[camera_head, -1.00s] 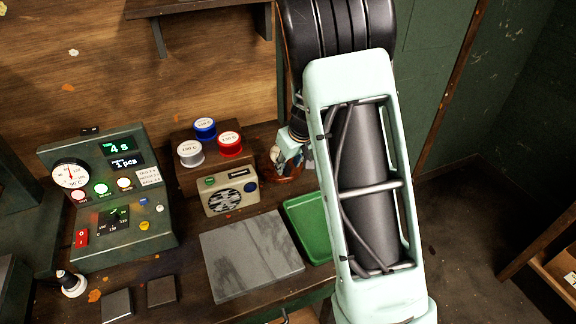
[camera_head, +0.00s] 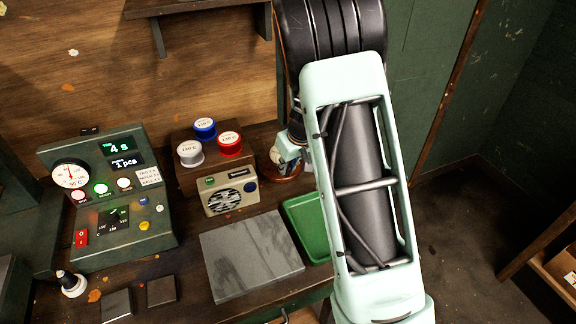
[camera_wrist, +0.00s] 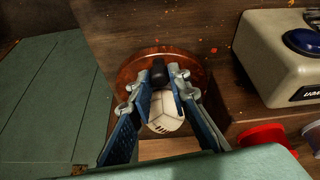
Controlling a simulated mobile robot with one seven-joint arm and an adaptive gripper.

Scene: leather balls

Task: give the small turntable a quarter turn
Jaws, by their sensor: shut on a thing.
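The small turntable (camera_wrist: 130,72) is a round, reddish-brown disc on the bench. It also shows in the head view (camera_head: 287,175), partly hidden by my arm. A dark upright knob (camera_wrist: 159,70) stands on it near its edge. A cream panelled ball (camera_wrist: 165,112) with small dark slots sits on the disc, close to the knob. My gripper (camera_wrist: 163,78) is over the disc, its fingertips shut on the dark knob. The ball shows between the fingers, nearer the palm in the picture; whether they touch it I cannot tell. In the head view my gripper (camera_head: 290,150) is mostly hidden.
A cream box with a round grille (camera_head: 231,193) stands left of the turntable, before a block with white, blue and red lidded spools (camera_head: 229,143). A green tray (camera_head: 306,228) and a grey slab (camera_head: 250,257) lie in front. A control panel (camera_head: 110,195) stands farther left.

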